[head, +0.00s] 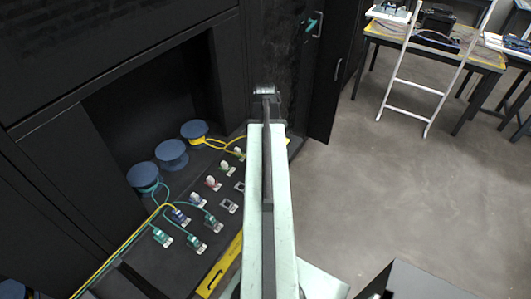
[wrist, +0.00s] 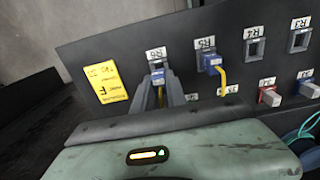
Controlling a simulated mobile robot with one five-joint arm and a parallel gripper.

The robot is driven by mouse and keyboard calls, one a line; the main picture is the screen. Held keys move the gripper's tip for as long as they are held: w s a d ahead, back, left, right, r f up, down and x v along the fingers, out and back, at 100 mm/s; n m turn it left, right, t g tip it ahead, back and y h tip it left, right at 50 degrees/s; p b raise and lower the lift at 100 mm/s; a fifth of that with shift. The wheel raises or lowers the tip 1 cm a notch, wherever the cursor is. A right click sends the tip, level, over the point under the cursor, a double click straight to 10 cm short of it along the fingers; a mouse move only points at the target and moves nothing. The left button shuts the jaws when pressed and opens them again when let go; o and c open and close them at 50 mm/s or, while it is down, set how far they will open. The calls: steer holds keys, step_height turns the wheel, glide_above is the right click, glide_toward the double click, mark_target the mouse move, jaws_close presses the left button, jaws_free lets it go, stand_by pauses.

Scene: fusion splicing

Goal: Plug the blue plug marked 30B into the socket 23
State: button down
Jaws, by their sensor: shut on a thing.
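In the wrist view, the two grey fingers of my gripper (wrist: 161,88) are shut on a blue plug (wrist: 158,76). The plug is at the square socket under the upside-down label that looks like R6 (wrist: 156,54). I cannot tell whether it is seated or just in front. Its marking is not legible. I cannot make out which socket is 23. Another blue plug (wrist: 211,61) with a yellow cable is at the socket to the right. In the head view my arm reaches toward the dark cabinet, and its fingertips are hidden.
Two grey sockets, labelled like R4 (wrist: 254,48) and R3 (wrist: 299,38), are empty. A red plug (wrist: 270,96) is in the lower row. In the head view, blue spools (head: 172,154) and green plugs (head: 196,243) are on the black bench. Open floor (head: 390,190) lies right.

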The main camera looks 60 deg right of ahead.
steer(key=shift+r+p, duration=1.45)
steer(key=shift+r, duration=0.15)
